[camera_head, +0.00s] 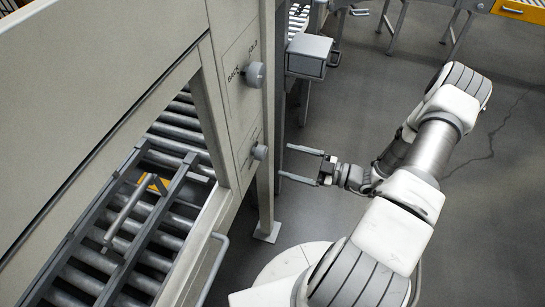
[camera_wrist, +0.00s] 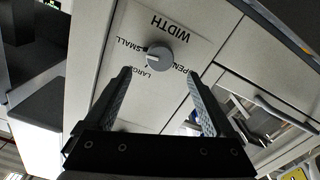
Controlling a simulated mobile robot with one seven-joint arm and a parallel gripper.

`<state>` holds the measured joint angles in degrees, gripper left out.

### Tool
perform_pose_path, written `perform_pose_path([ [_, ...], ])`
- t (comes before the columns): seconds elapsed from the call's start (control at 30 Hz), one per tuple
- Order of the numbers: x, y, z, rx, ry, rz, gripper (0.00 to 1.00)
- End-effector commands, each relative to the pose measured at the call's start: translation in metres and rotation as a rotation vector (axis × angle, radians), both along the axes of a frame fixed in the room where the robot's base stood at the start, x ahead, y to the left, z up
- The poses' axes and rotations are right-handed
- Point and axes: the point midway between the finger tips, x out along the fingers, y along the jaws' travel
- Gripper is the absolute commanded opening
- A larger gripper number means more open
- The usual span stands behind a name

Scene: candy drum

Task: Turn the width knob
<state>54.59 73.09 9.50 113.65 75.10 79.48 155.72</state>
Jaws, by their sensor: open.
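The width knob (camera_wrist: 160,57) is a round grey knob on a pale panel. In the wrist view its label WIDTH reads upside down, with SMALL, LARGE and a partly hidden word around it. A light mark on the knob points left in the picture, near SMALL. In the head view the lower small grey knob (camera_head: 260,151) appears to be the same one. My gripper (camera_head: 285,161) is open and empty, to the right of this knob and apart from it. In the wrist view my two fingers (camera_wrist: 157,73) point at the panel, with the knob between and beyond their tips.
A larger knob (camera_head: 255,75) labelled BACK and FOLD sits above on the same machine side. A grey box (camera_head: 309,56) juts out behind it. A roller conveyor (camera_head: 150,205) runs inside the machine. The floor (camera_head: 480,200) to the right is clear.

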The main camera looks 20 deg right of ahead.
Motion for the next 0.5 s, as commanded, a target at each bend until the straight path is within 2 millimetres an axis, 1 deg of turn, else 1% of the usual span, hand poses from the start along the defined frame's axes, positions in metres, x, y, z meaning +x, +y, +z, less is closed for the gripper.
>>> perform_pose_path([
  [0.03,-0.007,-0.012,-0.002,-0.003,-0.001,-0.004,0.89],
  [0.2,-0.030,-0.042,-0.002,-0.002,0.000,-0.003,0.89],
  [0.4,-0.046,-0.064,-0.001,0.000,0.000,-0.002,0.89],
  [0.5,-0.050,-0.068,0.000,0.001,0.001,-0.001,0.89],
])
